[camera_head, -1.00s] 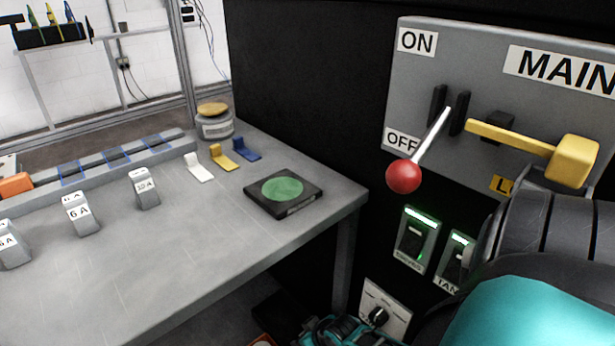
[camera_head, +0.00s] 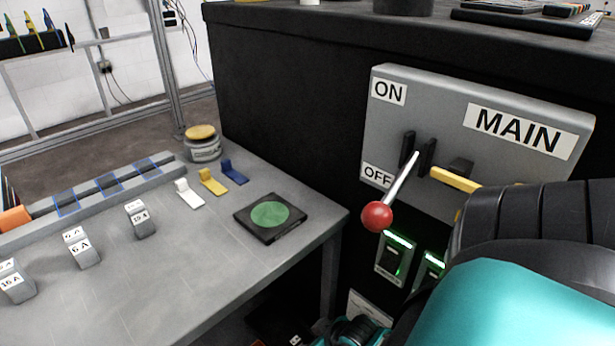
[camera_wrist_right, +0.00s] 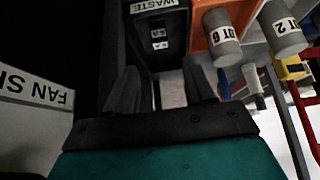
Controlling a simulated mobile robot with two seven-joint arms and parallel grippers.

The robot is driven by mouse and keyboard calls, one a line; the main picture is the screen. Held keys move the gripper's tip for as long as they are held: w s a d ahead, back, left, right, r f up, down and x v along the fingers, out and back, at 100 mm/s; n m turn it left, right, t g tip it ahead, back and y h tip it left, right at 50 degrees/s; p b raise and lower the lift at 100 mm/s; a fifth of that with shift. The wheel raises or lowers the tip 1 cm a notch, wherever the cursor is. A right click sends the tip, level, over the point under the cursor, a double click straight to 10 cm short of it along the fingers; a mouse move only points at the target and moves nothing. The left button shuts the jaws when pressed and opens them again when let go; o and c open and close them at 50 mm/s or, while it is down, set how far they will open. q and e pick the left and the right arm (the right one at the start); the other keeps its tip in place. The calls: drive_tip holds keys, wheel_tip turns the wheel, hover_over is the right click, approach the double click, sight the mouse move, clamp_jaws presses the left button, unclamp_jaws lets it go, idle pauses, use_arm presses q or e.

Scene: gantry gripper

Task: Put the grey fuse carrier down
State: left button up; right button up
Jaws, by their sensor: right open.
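Several grey fuse carriers with white labels stand apart on the grey bench in the head view: one marked 10 A (camera_head: 145,230), one marked 6 A (camera_head: 86,261) and one marked 16 A (camera_head: 18,293) at the left edge. In the right wrist view my right gripper (camera_wrist_right: 163,88) is open, with its two dark fingers apart and no carrier visible between them. A black box labelled WASTE (camera_wrist_right: 159,10) lies beyond the fingers. My left gripper is in neither view.
A black pad with a green disc (camera_head: 270,214) lies at the bench's right end, near white, yellow and blue clips (camera_head: 188,196). The MAIN switch panel (camera_head: 470,95) has a red-knobbed lever (camera_head: 378,215). Grey cylinders (camera_wrist_right: 222,45) show in the wrist view.

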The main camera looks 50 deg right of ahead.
drive_tip(key=shift+s+r, duration=0.1)
drive_tip(key=shift+r, duration=0.15)
drive_tip(key=w+a+r+n+t+y, duration=0.1)
drive_tip(key=w+a+r+n+t, duration=0.1)
drive_tip(key=a+r, duration=0.5)
drive_tip(key=w+a+r+n+t+y, duration=0.2)
drive_tip(key=a+r, duration=0.5)
drive_tip(key=a, duration=0.5)
drive_tip(key=shift+w+a+y, duration=0.3)
